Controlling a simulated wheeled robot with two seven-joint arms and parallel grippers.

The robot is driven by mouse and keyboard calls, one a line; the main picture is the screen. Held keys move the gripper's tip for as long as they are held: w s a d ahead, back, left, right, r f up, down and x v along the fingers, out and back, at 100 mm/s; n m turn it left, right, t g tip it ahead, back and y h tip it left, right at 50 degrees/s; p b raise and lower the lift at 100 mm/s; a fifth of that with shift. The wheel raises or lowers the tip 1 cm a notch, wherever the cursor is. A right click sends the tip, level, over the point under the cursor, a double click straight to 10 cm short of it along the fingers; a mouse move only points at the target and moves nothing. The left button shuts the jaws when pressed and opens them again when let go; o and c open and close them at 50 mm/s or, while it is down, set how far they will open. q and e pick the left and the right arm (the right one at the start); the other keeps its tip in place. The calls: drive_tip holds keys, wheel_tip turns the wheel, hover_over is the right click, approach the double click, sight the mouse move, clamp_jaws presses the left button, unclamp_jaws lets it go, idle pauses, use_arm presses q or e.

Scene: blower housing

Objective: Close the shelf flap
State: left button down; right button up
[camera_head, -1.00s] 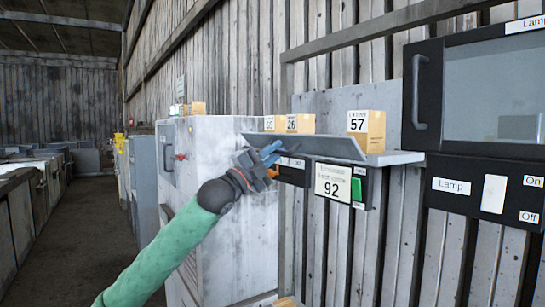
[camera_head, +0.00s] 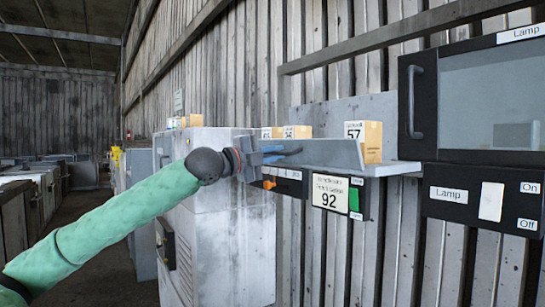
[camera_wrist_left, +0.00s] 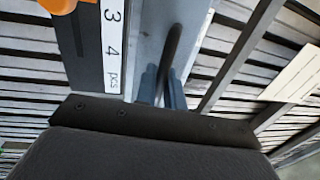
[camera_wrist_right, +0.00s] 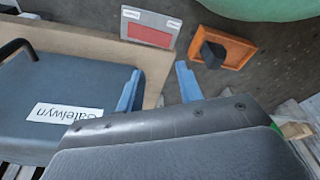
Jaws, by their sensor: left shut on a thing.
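The shelf flap (camera_head: 330,154) is a long grey panel along the front of the wall shelf (camera_head: 395,168). It stands nearly upright, hiding the lower parts of the boxes behind it. My left gripper (camera_head: 277,153) is at the flap's left part, with its blue fingers shut on the flap's dark handle. In the left wrist view the handle (camera_wrist_left: 172,50) runs between the blue fingertips (camera_wrist_left: 162,85), against the grey flap face (camera_wrist_left: 145,30). My right gripper (camera_wrist_right: 158,88) shows only in the right wrist view, its blue fingers apart and nothing visibly held.
Yellow boxes, one labelled 57 (camera_head: 373,141), stand on the shelf. Below hangs a panel labelled 92 (camera_head: 331,193) with a green part. A black-framed cabinet (camera_head: 470,100) and lamp switch panel (camera_head: 485,195) are at right. A blue-grey "Satelwyn" case (camera_wrist_right: 60,90) is left of my right gripper.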

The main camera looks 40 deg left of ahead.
use_arm(q)
drive_tip(key=shift+w+r+g+p, duration=0.25)
drive_tip(key=shift+r+g+p, duration=0.45)
drive_tip(key=shift+p, duration=0.2)
drive_tip(key=shift+w+d+r+g+y+p, duration=0.1)
drive_tip(key=shift+w+g+y+p, duration=0.15)
drive_tip(key=shift+g+p, duration=0.5)
drive_tip(key=shift+w+d+r+g+y+p, duration=0.15)
drive_tip(key=shift+g+y+p, duration=0.25)
drive_tip(key=shift+p, duration=0.5)
use_arm(e)
drive_tip(key=s+d+f, duration=0.4)
drive_tip(key=s+f, duration=0.1)
drive_tip(key=s, duration=0.5)
drive_tip(key=shift+f+g, duration=0.15)
drive_tip(key=shift+g, duration=0.15)
use_arm(q)
drive_tip(key=shift+a+f, duration=0.1)
drive_tip(key=c, duration=1.6)
unclamp_jaws()
drive_tip(key=shift+w, duration=0.1)
drive_tip(key=shift+c, duration=0.2)
use_arm(e)
drive_tip(key=shift+s, duration=0.1)
drive_tip(key=shift+f, duration=0.1)
